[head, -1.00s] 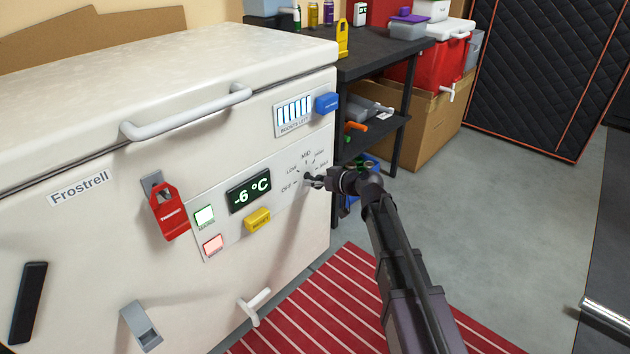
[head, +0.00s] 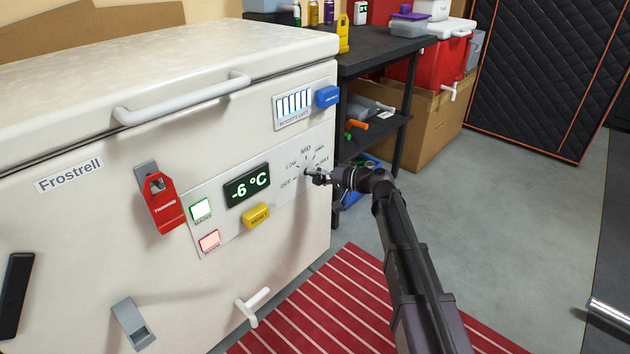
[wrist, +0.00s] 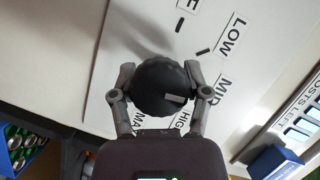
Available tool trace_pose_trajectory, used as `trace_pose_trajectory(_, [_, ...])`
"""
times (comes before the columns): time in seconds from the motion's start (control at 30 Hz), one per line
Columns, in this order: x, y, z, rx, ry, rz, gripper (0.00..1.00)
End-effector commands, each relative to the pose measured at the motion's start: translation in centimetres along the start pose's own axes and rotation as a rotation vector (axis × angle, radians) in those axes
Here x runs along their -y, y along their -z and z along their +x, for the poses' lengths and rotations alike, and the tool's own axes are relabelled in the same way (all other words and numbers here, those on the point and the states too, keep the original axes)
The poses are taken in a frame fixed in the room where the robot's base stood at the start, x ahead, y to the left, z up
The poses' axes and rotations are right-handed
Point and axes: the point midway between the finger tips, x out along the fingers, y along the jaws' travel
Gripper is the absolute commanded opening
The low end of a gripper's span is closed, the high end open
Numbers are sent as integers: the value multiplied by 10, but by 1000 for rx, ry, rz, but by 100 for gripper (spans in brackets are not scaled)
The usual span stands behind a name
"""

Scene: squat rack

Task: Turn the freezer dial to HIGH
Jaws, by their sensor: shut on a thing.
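The freezer dial is a round dark knob (wrist: 160,86) in the wrist view, with a light pointer mark on its face. The mark points to the right in that view, roughly toward the MID label (wrist: 222,92). The HIGH label (wrist: 181,130) is partly hidden by my gripper. My gripper (wrist: 160,72) is shut on the dial, one finger on each side. In the head view my gripper (head: 317,177) is at the dial on the freezer's (head: 110,250) front panel and hides much of it. The display (head: 247,186) reads -6 °C.
A dark shelf table (head: 385,55) stands behind my gripper. Red striped mat (head: 340,310) and grey floor lie to the right.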

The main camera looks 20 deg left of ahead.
Motion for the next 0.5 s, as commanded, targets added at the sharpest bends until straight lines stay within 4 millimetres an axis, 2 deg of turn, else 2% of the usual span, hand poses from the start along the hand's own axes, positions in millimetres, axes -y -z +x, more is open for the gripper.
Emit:
trace_pose_trajectory(0.2, [-3,1,0,-3,50,129,14])
trace_pose_trajectory(0.5, [-1,1,-1,-3,81,206,14])
